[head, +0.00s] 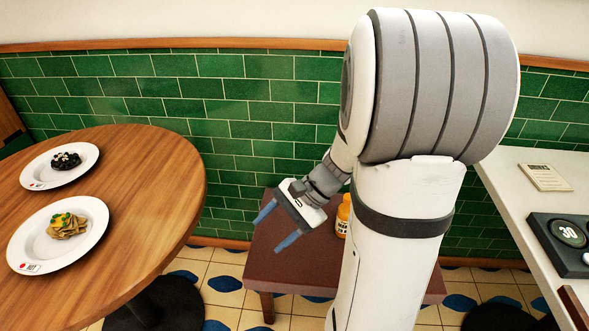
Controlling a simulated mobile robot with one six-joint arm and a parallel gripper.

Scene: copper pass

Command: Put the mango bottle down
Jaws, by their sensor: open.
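An orange bottle with a pale label (343,214), which looks like the mango bottle, stands upright on a low dark red-brown table (262,262). Its right side is hidden behind my arm, and its label is only partly readable. My gripper (277,228) is open and empty, with its blue-tipped fingers apart. In the picture it is left of the bottle, over the low table, and it is not touching the bottle.
A round wooden table (150,190) on the left holds a plate with a dark dessert (38,177) and a plate with a stacked snack (88,208). A white counter (510,195) at right bears a card (545,177) and a dark device showing 30 (545,250). A green tiled wall stands behind.

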